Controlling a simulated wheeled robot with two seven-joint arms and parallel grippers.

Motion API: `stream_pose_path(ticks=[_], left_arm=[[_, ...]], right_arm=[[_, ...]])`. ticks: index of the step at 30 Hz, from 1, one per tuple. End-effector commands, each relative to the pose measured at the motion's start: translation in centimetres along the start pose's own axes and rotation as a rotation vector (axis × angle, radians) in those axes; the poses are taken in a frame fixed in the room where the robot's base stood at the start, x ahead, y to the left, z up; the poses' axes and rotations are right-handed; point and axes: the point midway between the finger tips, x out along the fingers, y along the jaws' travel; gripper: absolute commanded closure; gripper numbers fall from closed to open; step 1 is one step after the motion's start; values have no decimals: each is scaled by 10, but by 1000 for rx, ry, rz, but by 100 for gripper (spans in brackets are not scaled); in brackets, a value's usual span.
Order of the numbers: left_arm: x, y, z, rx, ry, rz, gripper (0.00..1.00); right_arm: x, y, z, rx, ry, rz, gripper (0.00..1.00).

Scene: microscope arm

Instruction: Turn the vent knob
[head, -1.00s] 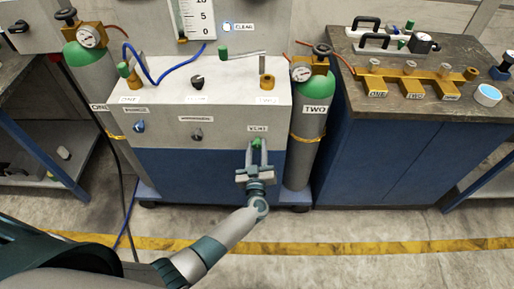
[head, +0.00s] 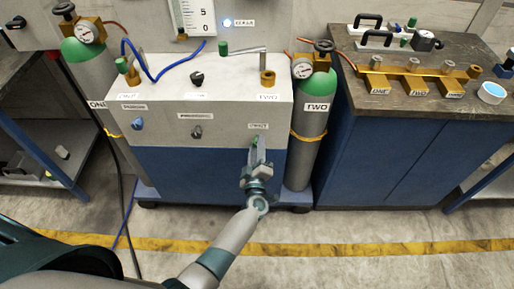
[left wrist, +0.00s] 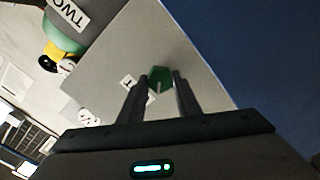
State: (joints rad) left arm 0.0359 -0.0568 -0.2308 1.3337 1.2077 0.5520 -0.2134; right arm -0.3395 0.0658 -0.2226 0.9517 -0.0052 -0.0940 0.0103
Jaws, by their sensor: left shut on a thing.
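The green vent knob (left wrist: 159,79) is on the grey front panel of the cabinet, under a small white label (head: 258,126). In the left wrist view it sits between the two dark fingers of my left gripper (left wrist: 160,95). In the head view my left gripper (head: 257,148) reaches up to the panel's right part and is shut on the knob, mostly hiding it. Its fingers look nearly edge-on, one in front of the other. My right gripper is not in view.
A blue knob (head: 137,123) and a dark knob (head: 196,132) are on the same panel, to the left. The green-topped cylinder TWO (head: 313,115) stands close to the right of my gripper. A blue bench (head: 370,150) stands further right. The floor in front is clear.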

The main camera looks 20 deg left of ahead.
Motion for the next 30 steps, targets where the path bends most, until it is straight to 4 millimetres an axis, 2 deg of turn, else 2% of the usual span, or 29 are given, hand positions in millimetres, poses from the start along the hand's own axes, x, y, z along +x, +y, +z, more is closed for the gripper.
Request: stream_pose_path(ticks=[6, 12, 21, 30], left_arm=[[-1, -5, 2, -207, 0, -3, 92], [-1, -5, 3, -397, -1, -3, 92], [-1, -5, 3, -634, 0, -2, 92], [-1, -6, 2, -749, 0, -3, 92]], right_arm=[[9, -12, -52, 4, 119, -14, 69], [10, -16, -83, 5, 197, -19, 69], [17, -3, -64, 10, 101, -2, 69], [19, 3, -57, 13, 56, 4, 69]])
